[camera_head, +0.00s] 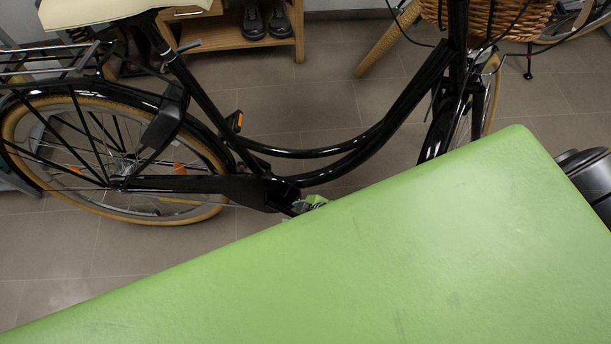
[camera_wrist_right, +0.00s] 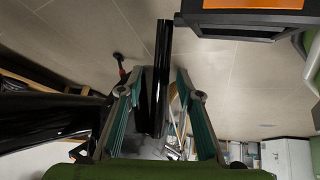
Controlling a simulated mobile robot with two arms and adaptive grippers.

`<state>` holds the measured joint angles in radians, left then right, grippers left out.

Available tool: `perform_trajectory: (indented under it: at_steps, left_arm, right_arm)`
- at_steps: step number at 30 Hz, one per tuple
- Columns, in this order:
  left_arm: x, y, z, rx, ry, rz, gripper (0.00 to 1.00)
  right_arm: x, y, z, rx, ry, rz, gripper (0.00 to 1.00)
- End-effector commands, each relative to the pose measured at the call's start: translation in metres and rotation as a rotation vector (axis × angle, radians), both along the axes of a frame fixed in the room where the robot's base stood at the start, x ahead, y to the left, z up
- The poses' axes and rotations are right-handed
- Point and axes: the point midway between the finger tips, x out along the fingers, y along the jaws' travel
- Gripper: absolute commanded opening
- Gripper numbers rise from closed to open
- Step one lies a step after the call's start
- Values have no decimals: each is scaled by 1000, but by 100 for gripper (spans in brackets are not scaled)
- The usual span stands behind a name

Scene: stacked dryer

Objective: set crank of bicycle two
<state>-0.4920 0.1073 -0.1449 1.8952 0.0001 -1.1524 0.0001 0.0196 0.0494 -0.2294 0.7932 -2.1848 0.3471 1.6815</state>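The black bicycle (camera_head: 335,150) stands across the head view, with its rear wheel at left. A black pedal with an orange reflector (camera_head: 235,121) is raised beside the frame, above the crank area (camera_head: 280,190). My right gripper (camera_head: 313,202) shows only partly, low beside the crank area; a green surface hides the rest. In the right wrist view its teal-padded fingers (camera_wrist_right: 154,85) are apart. A glossy black bar (camera_wrist_right: 160,75) appears between them; I cannot tell whether it is the crank, or whether they touch it. A black part with an orange face (camera_wrist_right: 250,12) is close at upper right. My left gripper is not in view.
A wicker basket (camera_head: 490,15) is at the bicycle's front. Behind stand a wooden shelf (camera_head: 240,40) with black shoes (camera_head: 265,20) and another tan bicycle tyre (camera_head: 385,45). Grey tiled floor (camera_head: 310,95) shows around the frame. The green surface blocks the lower head view.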

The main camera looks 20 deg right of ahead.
Motion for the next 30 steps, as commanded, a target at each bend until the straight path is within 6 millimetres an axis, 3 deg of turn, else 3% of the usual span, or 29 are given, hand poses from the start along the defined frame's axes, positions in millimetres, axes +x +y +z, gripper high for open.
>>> perform_trajectory:
  at_steps: [21,30]
  left_arm:
    - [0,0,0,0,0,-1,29]
    - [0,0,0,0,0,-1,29]
  right_arm:
    - [-43,-31,71,0,1,-2,33]
    - [-49,-36,81,-2,2,-1,33]
